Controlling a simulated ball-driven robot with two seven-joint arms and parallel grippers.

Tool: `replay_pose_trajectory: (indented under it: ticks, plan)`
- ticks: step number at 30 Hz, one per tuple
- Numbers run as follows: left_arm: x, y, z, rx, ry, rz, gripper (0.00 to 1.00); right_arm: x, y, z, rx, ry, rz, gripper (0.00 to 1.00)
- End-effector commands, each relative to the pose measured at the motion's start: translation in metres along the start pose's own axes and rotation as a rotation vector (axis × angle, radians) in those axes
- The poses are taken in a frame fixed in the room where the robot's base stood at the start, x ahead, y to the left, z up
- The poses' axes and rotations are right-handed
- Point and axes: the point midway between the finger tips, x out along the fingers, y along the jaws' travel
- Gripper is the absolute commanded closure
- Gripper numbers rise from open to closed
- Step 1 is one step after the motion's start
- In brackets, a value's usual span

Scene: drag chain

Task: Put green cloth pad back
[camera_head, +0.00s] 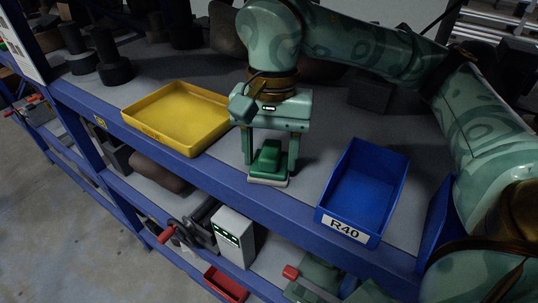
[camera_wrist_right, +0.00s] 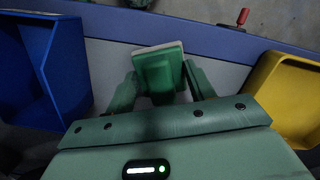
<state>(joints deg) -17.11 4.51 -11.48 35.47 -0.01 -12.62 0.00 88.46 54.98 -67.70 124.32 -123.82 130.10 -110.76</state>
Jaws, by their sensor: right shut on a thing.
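The green cloth pad (camera_head: 268,160) is a small green block with a pale base. It is between the yellow tray and the blue bin, near the front edge of the grey shelf top. My right gripper (camera_head: 269,168) comes down over it from above, with one finger on each side, shut on it. In the right wrist view the pad (camera_wrist_right: 158,72) sits between the two fingertips (camera_wrist_right: 160,85), its pale edge facing the shelf's blue front rail. I cannot tell whether its base touches the shelf.
A yellow tray (camera_head: 180,127) lies left of the pad, empty. A blue bin (camera_head: 335,220) labelled R40 stands to the right, also empty. Dark cylindrical parts (camera_head: 111,64) stand at the back left. A blue rail (camera_head: 225,192) edges the shelf; a lower shelf holds a white box (camera_head: 232,236).

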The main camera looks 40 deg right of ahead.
Motion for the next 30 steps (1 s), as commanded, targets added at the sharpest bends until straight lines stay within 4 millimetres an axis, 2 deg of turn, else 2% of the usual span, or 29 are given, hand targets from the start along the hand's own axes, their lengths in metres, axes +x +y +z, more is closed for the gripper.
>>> replay_pose_trajectory:
  ticks: [1, 2, 3, 4, 14, 24, 30]
  plan:
    - [-0.001, 0.000, 0.000, 0.000, 0.000, 0.000, 0.64, 0.000, 0.001, 0.001, -0.001, -0.002, 0.004, 0.71]
    - [-0.001, 0.000, 0.000, 0.000, 0.000, 0.000, 0.64, 0.000, 0.001, 0.001, -0.001, -0.002, 0.005, 0.41]
    - [-0.001, 0.000, 0.000, 0.000, 0.000, 0.000, 0.64, 0.000, 0.001, 0.001, -0.001, -0.003, 0.005, 0.30]
    - [-0.001, 0.000, 0.000, 0.000, 0.000, 0.000, 0.64, 0.000, 0.001, 0.001, -0.001, -0.003, 0.005, 0.24]
    - [-0.003, -0.001, 0.000, 0.000, 0.001, -0.001, 0.64, -0.005, 0.000, 0.001, 0.000, -0.001, 0.002, 0.24]
    - [-0.018, -0.003, -0.004, 0.000, 0.009, -0.005, 0.64, -0.065, 0.000, 0.001, 0.000, 0.001, 0.000, 0.24]
    - [-0.020, -0.003, -0.005, 0.000, 0.010, -0.005, 0.64, -0.076, 0.000, 0.001, -0.001, -0.001, 0.003, 0.24]
